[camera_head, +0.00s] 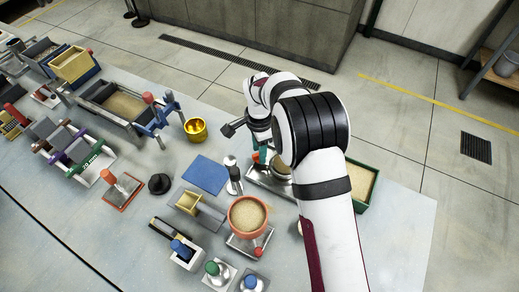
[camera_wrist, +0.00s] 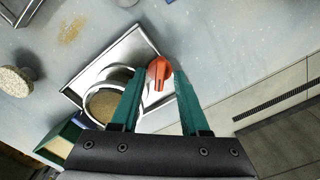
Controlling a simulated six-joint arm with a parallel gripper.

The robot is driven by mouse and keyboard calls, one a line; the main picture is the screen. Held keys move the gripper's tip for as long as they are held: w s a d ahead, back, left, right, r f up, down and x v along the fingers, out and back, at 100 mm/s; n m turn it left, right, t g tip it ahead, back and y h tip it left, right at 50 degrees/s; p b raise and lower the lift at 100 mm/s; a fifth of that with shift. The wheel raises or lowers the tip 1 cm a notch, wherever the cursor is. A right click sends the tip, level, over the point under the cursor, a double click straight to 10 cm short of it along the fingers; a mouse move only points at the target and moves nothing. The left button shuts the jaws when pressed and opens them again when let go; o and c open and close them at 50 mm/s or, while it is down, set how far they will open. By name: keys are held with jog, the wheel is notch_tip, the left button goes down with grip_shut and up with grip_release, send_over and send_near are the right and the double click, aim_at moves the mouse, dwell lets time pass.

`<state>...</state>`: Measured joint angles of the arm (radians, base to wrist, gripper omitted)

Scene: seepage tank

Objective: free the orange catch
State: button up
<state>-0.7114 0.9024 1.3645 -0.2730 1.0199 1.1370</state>
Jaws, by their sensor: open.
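The orange catch (camera_wrist: 159,72) is a small rounded knob with a dark slot line, at the edge of a shiny metal plate (camera_wrist: 95,67). A round metal pot (camera_wrist: 103,104) of sand stands on the plate beside it. My gripper (camera_wrist: 161,84) is open, its teal fingers on either side of the catch in the wrist view. I cannot tell whether they touch it. In the head view the catch (camera_head: 256,157) shows as a small orange spot by my gripper (camera_head: 261,153), and my arm hides much of the plate and pot.
A green box of sand (camera_head: 361,187) stands right of my arm. A terracotta pot of sand (camera_head: 248,214), a blue mat (camera_head: 205,175), a gold cup (camera_head: 195,129) and a grey sand trough (camera_head: 119,104) stand to the left. Some spilled sand (camera_wrist: 72,30) lies on the table.

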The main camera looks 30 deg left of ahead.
jog(key=shift+f, duration=0.35)
grip_shut()
dwell(0.3)
jog(key=n, duration=0.3)
jog(key=shift+n, duration=2.5)
